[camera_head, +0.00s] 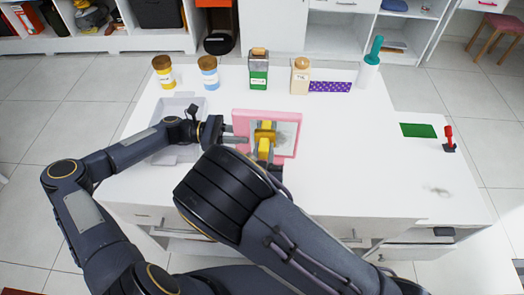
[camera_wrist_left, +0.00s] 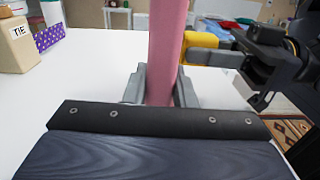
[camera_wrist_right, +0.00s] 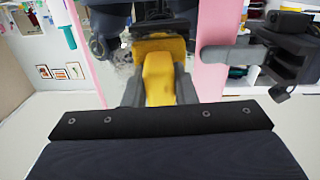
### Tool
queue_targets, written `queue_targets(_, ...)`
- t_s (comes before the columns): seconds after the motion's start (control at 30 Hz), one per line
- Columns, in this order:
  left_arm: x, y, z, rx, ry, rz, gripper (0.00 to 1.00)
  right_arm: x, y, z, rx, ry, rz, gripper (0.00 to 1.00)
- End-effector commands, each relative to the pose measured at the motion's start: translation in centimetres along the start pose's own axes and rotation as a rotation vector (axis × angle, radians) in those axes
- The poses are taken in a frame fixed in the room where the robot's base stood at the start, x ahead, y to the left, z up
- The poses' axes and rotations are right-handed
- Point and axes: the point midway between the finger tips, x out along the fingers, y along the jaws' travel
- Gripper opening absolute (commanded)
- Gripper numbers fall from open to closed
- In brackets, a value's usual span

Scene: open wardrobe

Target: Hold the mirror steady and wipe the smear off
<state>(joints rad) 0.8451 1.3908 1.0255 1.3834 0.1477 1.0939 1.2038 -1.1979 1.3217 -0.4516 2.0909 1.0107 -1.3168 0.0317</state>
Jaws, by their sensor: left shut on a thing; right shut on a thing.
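The mirror stands upright on the white table, with a pink frame (camera_head: 268,113) and a reflective face (camera_head: 287,130). My left gripper (camera_head: 236,139) is shut on the left edge of the pink frame, and the left wrist view shows its fingers on both sides of the frame (camera_wrist_left: 166,50). My right gripper (camera_wrist_right: 159,92) is shut on a yellow wiping block (camera_wrist_right: 158,75) in front of the mirror face; whether it touches the glass is unclear. Greyish marks of the smear (camera_wrist_right: 122,60) show beside the yellow block. My right arm hides the mirror's lower part in the head view.
Several jars and bottles stand along the back edge, including a green-labelled one (camera_head: 258,75) and a tan one (camera_head: 300,78). A purple dotted strip (camera_head: 330,87) lies there. A grey tray (camera_head: 180,108) is left. The right front is largely clear.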

Motion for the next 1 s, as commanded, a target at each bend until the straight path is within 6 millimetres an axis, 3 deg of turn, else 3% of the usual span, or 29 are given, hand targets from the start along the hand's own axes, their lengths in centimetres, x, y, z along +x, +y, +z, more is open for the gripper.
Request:
queue_targets(0.3,0.1,-0.1,0.0,0.0,-0.001,-0.004,0.05,0.0,2.9,0.1,-0.001,0.0,0.005,0.07)
queue_targets(0.57,0.1,-0.1,0.0,0.0,-0.001,-0.005,0.05,0.0,3.8,0.1,0.0,0.0,0.004,0.07)
queue_targets(1.0,0.1,-0.1,0.0,0.0,-0.001,-0.005,0.05,0.0,7.0,0.3,0.0,0.0,0.004,0.07)
